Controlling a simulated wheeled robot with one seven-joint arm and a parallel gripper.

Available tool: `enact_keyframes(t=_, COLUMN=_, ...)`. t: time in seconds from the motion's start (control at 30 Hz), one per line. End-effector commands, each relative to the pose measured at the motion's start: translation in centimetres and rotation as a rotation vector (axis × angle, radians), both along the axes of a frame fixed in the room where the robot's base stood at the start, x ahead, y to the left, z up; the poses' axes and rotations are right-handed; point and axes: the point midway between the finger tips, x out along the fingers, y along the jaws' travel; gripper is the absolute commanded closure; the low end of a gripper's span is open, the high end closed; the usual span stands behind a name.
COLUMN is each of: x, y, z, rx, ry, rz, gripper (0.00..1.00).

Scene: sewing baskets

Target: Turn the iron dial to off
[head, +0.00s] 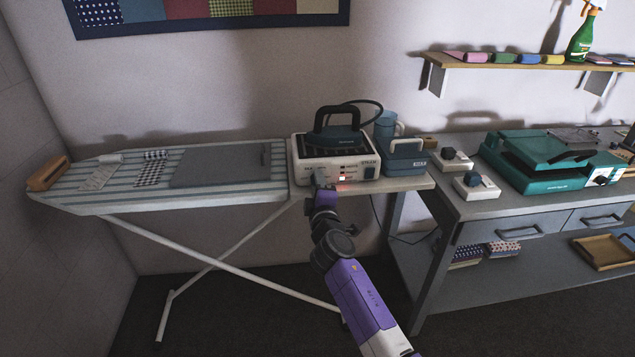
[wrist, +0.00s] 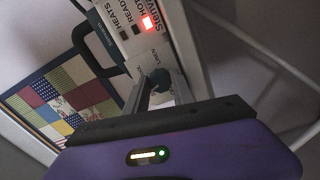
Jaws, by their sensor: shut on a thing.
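The iron station (head: 303,158) is a white box at the right end of the ironing board, with a dark teal iron (head: 338,132) resting on top. Its front carries a small red lit lamp (head: 341,178), also lit in the wrist view (wrist: 148,23) beside the word HOT. The dark dial (wrist: 161,79) is on the same panel, next to the lettering LINEN. My gripper (wrist: 154,90) is at the dial with its fingers shut on it. In the head view my gripper (head: 318,184) reaches the lower left of the panel. The dial's pointer direction cannot be made out.
The striped ironing board (head: 230,190) extends left, with cloths lying on it. Two small dial boxes (head: 477,187) and a teal press (head: 540,165) sit on the right-hand table.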

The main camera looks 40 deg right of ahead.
Motion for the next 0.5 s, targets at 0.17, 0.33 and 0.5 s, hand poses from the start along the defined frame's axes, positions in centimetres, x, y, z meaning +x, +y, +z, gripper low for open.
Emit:
enact_keyframes(t=0.17, x=0.01, y=0.09, z=0.06, rx=-0.137, ry=0.095, rz=0.001, gripper=1.0)
enact_keyframes(t=0.33, x=0.0, y=0.08, z=0.07, rx=-0.271, ry=0.185, rz=0.001, gripper=1.0)
enact_keyframes(t=0.5, x=0.01, y=0.06, z=0.08, rx=-0.405, ry=0.276, rz=0.001, gripper=1.0)
